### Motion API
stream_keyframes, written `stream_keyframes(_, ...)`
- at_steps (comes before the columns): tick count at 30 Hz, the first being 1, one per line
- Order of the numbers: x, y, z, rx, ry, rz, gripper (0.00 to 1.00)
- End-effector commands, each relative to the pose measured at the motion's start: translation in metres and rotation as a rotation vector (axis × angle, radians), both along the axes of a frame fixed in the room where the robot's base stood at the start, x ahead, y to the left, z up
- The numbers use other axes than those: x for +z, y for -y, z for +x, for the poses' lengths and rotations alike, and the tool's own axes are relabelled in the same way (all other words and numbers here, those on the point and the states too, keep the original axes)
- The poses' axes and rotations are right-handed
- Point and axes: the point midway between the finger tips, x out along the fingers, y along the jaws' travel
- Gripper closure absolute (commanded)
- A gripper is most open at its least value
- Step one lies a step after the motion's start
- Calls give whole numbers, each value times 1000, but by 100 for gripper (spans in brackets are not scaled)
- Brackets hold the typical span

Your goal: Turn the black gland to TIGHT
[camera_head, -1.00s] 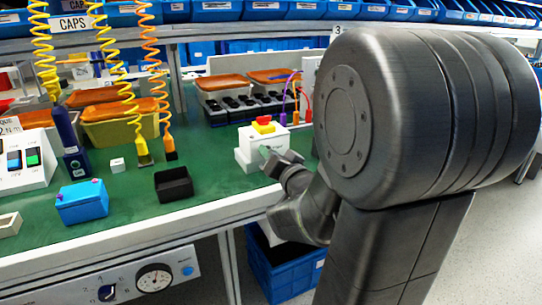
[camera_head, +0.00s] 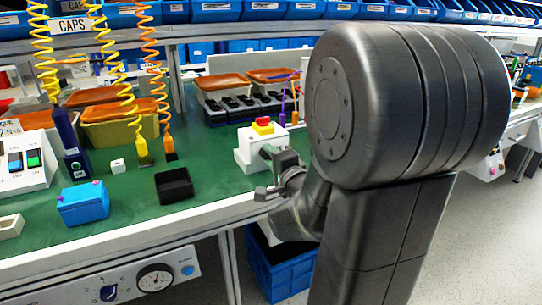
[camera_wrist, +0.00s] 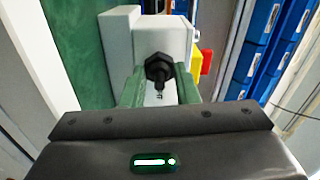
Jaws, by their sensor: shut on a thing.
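The black gland (camera_wrist: 158,67) sticks out of the front face of a white box (camera_wrist: 163,36) in the wrist view. My gripper (camera_wrist: 159,80) has its two green-tinted fingers on either side of the gland and is shut on it. Small marks below the gland are too small to read, and I see no legible TIGHT mark. In the head view my gripper (camera_head: 268,165) is at the front of the white box (camera_head: 251,154). The gland is hidden there behind the gripper.
A red and yellow button (camera_head: 263,125) sits on top of the white box. A black bin (camera_head: 174,185) and a blue box (camera_head: 83,203) stand on the green bench (camera_head: 130,220) to the left. A blue crate (camera_head: 283,270) is below the bench edge.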

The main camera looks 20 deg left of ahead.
Motion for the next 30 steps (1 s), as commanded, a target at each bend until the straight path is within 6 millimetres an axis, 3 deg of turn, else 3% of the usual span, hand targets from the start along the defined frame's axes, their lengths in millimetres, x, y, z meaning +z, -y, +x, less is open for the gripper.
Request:
stream_keyframes(24, -1, 0, 0, -1, -89, 75, 95)
stream_keyframes(25, -1, 0, 0, -1, -89, 75, 67)
stream_keyframes(27, -1, 0, 0, -1, -88, 74, 53)
stream_keyframes(30, -1, 0, 0, -1, -88, 74, 51)
